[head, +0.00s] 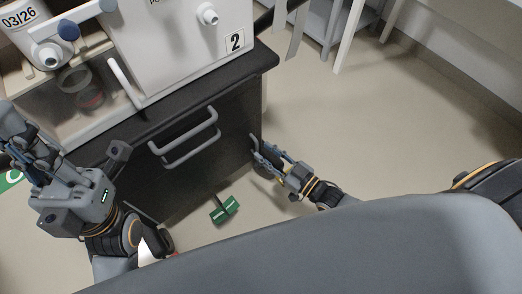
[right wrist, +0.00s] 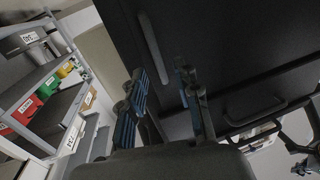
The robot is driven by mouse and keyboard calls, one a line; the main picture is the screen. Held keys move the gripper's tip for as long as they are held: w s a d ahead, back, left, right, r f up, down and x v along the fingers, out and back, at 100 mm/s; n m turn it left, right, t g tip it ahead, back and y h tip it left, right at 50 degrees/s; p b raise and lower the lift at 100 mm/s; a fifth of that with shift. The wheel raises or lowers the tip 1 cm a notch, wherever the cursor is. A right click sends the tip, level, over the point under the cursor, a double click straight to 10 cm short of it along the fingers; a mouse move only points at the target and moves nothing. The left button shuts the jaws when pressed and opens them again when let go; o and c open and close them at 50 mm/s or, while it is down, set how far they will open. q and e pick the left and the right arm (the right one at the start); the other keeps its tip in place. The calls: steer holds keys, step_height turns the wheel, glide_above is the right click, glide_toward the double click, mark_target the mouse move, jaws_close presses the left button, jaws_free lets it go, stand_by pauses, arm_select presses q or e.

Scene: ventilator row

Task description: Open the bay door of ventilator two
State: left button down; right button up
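Ventilator two (head: 180,40) is a white unit with a "2" label, on a dark cart at the upper left.
A clear-fronted compartment with a white handle (head: 124,83) holds a round canister (head: 82,90). The floor to the right is open (head: 370,130). Shelves with colored bins (right wrist: 40,90) stand left in the right wrist view.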

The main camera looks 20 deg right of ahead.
steer(key=shift+x, duration=1.35)
jaws_close()
